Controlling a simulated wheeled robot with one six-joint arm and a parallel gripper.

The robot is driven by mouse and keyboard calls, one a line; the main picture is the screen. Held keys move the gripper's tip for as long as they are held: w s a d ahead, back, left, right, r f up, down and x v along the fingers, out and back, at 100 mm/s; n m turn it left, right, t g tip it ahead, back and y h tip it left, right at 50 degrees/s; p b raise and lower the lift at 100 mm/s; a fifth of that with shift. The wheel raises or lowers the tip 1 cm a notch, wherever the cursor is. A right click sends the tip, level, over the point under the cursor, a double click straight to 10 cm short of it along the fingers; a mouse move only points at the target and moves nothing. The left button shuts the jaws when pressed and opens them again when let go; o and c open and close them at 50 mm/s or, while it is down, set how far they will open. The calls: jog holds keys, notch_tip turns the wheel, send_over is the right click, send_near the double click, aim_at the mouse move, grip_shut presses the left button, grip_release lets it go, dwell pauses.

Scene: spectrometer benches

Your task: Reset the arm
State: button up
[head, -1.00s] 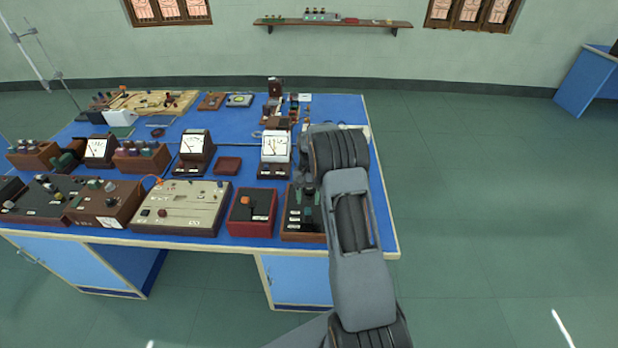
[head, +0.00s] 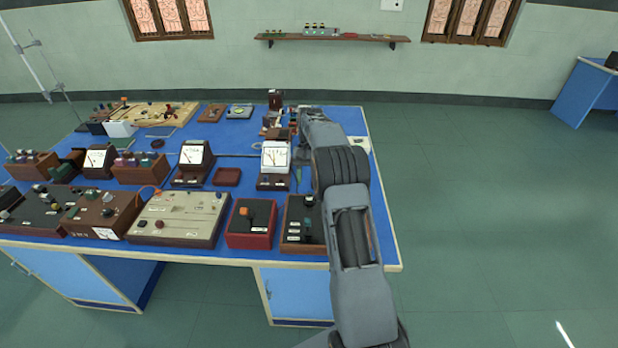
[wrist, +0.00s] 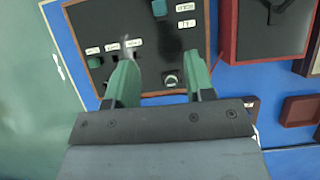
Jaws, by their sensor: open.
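My gripper (wrist: 160,62) is open, with two green fingers apart and nothing between them in the wrist view. In the head view, this box (head: 292,222) stands at the front right of the blue bench (head: 235,192). My arm reaches over the bench's right side and hides part of the box. The gripper is mostly hidden there behind the arm.
A red box with a black top (head: 251,222) stands left of the black-panel box. A white-faced meter (head: 276,158) stands behind, close to my arm. Several instruments fill the bench to the left. The floor right of the bench (head: 480,210) is clear.

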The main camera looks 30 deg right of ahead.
notch_tip(320, 180, down, 4)
jog(key=s, duration=0.1)
jog(key=s+a+r+n+t+h, duration=0.1)
jog(key=s+a+r+n+t, duration=0.1)
jog(key=s, duration=0.6)
jog(key=s+a+r+n+t+h, duration=0.1)
jog(key=s+a+r+t, duration=0.3)
jog(key=s+a+r, duration=0.2)
jog(key=s+a+r+n+t+h, duration=0.1)
jog(key=s+a+r, duration=0.3)
jog(key=s, duration=0.6)
jog(key=shift+a+r+n+t, duration=0.3)
jog(key=shift+a+n+t, duration=0.5)
jog(key=shift+a+t, duration=0.15)
jog(key=shift+a+r, duration=0.1)
jog(key=shift+r, duration=0.45)
jog(key=shift+c, duration=0.3)
jog(key=shift+a, duration=0.15)
jog(key=shift+c, duration=0.3)
